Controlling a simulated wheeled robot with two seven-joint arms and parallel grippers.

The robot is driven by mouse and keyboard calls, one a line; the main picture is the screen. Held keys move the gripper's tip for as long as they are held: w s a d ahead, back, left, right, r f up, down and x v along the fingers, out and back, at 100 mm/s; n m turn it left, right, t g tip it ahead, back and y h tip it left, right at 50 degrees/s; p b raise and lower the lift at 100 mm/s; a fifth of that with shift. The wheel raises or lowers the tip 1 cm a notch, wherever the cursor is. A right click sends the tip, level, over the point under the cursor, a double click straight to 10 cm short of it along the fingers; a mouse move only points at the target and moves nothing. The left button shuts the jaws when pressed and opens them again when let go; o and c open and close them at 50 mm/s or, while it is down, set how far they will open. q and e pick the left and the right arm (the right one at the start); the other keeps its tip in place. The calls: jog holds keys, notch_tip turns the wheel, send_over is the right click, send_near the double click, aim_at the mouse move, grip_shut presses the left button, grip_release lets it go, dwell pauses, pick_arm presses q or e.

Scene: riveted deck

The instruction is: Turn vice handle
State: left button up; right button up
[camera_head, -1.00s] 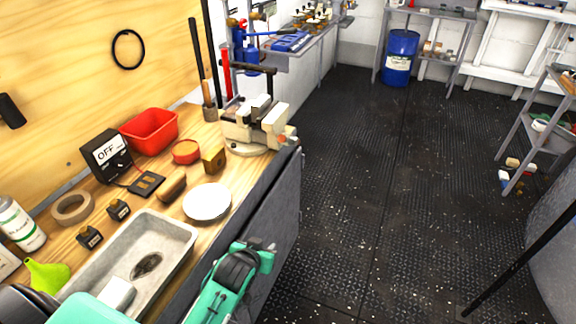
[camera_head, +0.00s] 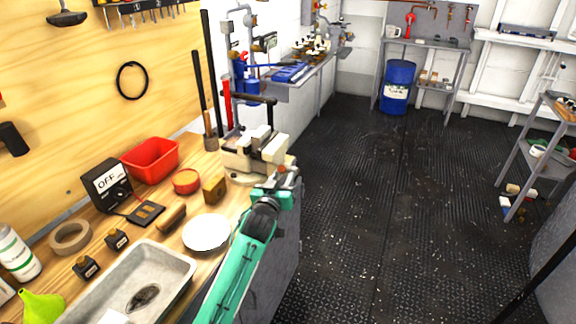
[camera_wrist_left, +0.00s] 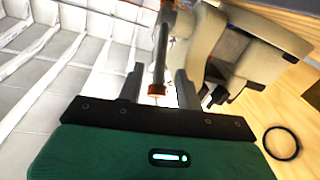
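The beige vice (camera_head: 240,160) is mounted at the far right corner of the wooden workbench. It fills the upper right of the left wrist view (camera_wrist_left: 207,45). Its handle, a dark bar with a copper-coloured end (camera_wrist_left: 157,89), shows in the left wrist view. My left gripper (camera_head: 283,180) is at the vice's front end, on the handle side. In the left wrist view its two dark fingers (camera_wrist_left: 158,84) are apart, one on each side of the handle bar. Gaps show between bar and fingers. My right gripper is not in view.

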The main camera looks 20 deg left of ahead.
aim_at(288, 166)
pick_arm(q)
jog(key=w, duration=0.5)
jog(key=shift+w+a, duration=0.15)
jog(key=shift+a, duration=0.1)
jog(key=shift+w, duration=0.65)
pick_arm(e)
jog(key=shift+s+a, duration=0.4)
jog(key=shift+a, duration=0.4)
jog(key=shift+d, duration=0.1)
pick_arm(q)
jog(key=c, duration=0.7)
grip_shut()
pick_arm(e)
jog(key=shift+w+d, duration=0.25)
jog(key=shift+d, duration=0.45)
